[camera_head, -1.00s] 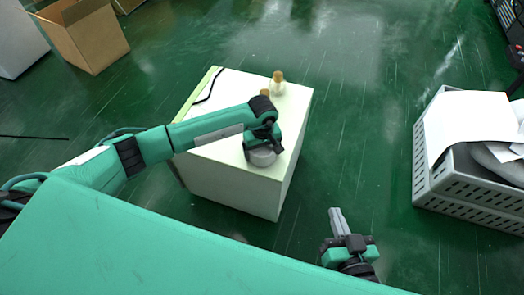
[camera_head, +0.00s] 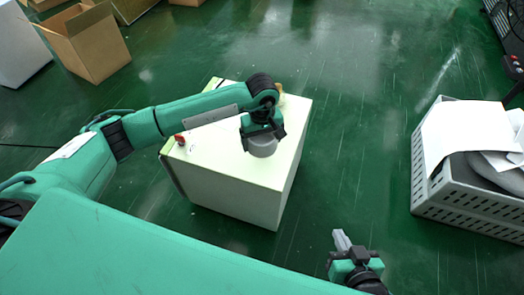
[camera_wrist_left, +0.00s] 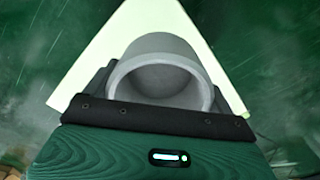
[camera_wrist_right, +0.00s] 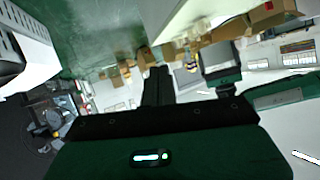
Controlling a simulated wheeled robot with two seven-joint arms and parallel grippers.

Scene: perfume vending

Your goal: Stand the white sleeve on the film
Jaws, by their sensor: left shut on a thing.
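The white sleeve (camera_head: 262,146), grey-white in this light, is a hollow round tube. My left gripper (camera_head: 262,132) is shut on it and holds it over the top of the white box (camera_head: 225,165). In the left wrist view the open mouth of the sleeve (camera_wrist_left: 163,80) shows between the dark fingers. I cannot tell whether its lower end touches the box top. I cannot make out the film as a separate sheet; the box top looks pale green-white. My right gripper (camera_head: 341,240) is shut and empty, over the floor right of the box.
A small red-topped item (camera_head: 180,139) stands at the box's left edge. A gold-capped bottle (camera_head: 279,88) is partly hidden behind my left arm. A grey crate (camera_head: 465,198) with papers stands right. Cardboard boxes (camera_head: 90,45) lie back left. Green floor between box and crate is clear.

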